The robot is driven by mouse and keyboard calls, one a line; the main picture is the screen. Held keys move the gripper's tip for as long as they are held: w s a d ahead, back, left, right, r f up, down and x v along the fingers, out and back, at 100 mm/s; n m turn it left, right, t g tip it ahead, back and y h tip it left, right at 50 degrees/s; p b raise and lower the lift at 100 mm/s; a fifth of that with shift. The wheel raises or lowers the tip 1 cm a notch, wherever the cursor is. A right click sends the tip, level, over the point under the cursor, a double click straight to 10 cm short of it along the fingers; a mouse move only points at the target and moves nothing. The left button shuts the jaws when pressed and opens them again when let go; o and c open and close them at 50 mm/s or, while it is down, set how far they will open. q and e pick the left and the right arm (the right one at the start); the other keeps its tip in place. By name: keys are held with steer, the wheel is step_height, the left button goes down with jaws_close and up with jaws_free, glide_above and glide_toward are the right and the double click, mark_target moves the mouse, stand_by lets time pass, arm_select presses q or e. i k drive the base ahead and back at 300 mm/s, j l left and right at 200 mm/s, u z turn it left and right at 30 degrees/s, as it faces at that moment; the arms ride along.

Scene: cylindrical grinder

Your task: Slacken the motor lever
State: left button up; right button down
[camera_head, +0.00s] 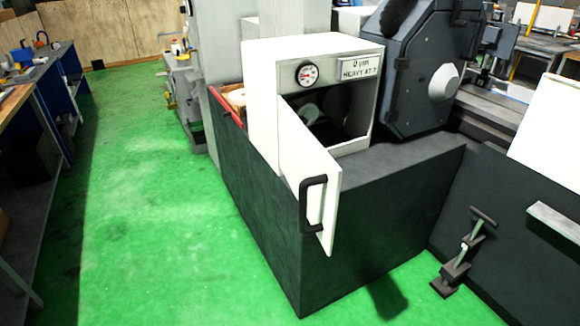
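The grinder has a dark base (265,200). On it stands a white cabinet (263,95) with its white door (310,175) open toward me. The door has a black handle (313,203). The inside of the cabinet is dark, with rounded shapes (310,113) that I cannot make out. A red bar (227,106) runs along the base's left edge, beside a brown box-like part. I cannot tell whether this bar is the motor lever; no other part is clearly marked as it. Neither of my grippers is in view.
A dial gauge (307,74) and a label plate (360,68) are on the cabinet front. A dark wheel housing (425,70) stands to its right. A T-handled fixture (462,255) is at the lower right. Workbenches (35,85) line the left; the green floor (140,200) between is clear.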

mark_target(347, 110)
steer(key=i+l+u, duration=0.1)
steer(key=l, duration=0.35)
steer(key=i+l+u, duration=0.1)
steer(key=l, duration=0.4)
steer(key=i+l+u, duration=0.1)
steer(key=i+l, duration=0.15)
steer(key=l, duration=0.25)
steer(key=i+l+u, duration=0.1)
steer(key=l, duration=0.4)
steer(key=i+l+u, duration=0.1)
steer(key=l, duration=0.4)
